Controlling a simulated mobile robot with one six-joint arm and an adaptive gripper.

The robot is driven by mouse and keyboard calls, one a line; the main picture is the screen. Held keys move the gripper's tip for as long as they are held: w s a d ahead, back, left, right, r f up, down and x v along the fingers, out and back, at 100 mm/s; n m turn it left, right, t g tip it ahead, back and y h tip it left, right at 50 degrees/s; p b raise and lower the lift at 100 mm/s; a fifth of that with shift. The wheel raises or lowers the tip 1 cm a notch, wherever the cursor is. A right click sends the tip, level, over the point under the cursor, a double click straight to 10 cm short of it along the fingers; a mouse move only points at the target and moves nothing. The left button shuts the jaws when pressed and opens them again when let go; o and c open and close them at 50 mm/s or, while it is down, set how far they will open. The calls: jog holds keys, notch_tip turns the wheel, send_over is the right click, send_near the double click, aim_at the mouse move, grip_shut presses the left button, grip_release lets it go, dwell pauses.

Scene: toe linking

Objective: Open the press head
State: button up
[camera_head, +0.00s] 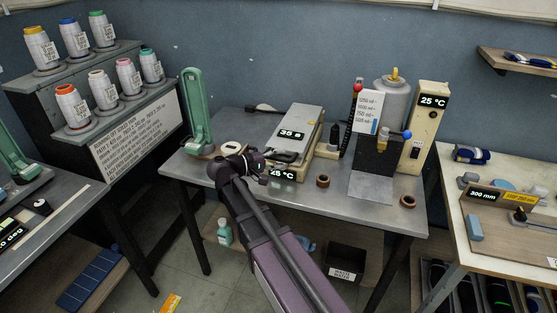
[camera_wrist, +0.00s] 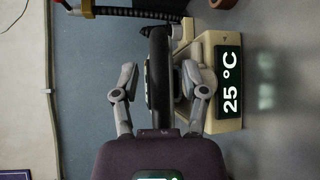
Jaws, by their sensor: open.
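The press stands on the grey middle table. Its grey press head (camera_head: 298,122) carries a "35 s" display and lies down over the cream base (camera_head: 283,174), whose front shows "25 °C". The base and its display also show sideways in the wrist view (camera_wrist: 231,80). A black handle (camera_head: 286,157) sits at the front of the head. My gripper (camera_head: 262,168) is at the press's front left. In the wrist view my gripper (camera_wrist: 162,85) is open, with the black handle (camera_wrist: 158,60) between its two fingers. Gaps show on both sides; I cannot tell the depth overlap.
A green upright device (camera_head: 194,110) stands left of the press. A dispenser (camera_head: 376,150) with red and blue knobs and a cream "25 °C" unit (camera_head: 424,128) stand at right. Brown rings (camera_head: 323,181) lie in front. The grey table (camera_head: 345,202) has some free room along its front.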

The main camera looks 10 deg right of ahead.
grip_shut()
jog(key=shift+r, duration=0.25)
